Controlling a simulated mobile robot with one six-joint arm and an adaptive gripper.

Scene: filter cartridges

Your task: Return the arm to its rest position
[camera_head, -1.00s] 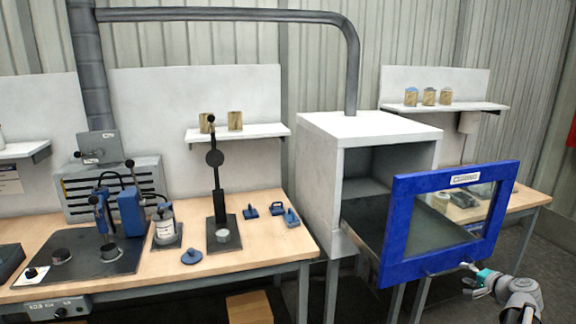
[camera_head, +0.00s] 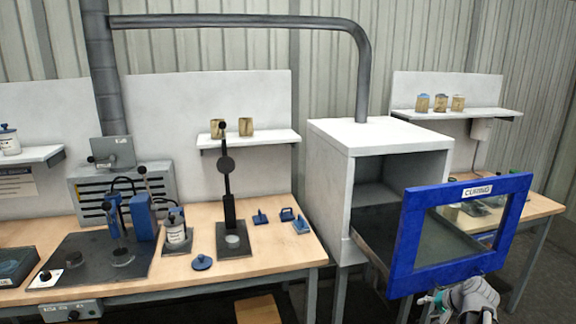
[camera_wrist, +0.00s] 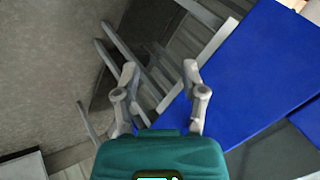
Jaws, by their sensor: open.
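My gripper (camera_wrist: 160,75) shows in the wrist view with its two grey fingers apart and nothing between them. In the head view my gripper (camera_head: 428,303) is low at the right, just below the bottom edge of the blue door frame, and partly cut off by the picture's edge. The blue door (camera_head: 405,245) of the white curing cabinet (camera_head: 325,170) stands open, with a window in it. In the wrist view the blue door (camera_wrist: 245,75) lies at the right, beside the right finger. I cannot tell whether they touch.
A wooden bench (camera_head: 265,240) at the left carries a press (camera_head: 229,195), a white jar (camera_head: 176,228) and several blue parts. Wall shelves (camera_head: 455,113) hold small canisters. Bare floor (camera_wrist: 50,70) lies at the left of the wrist view.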

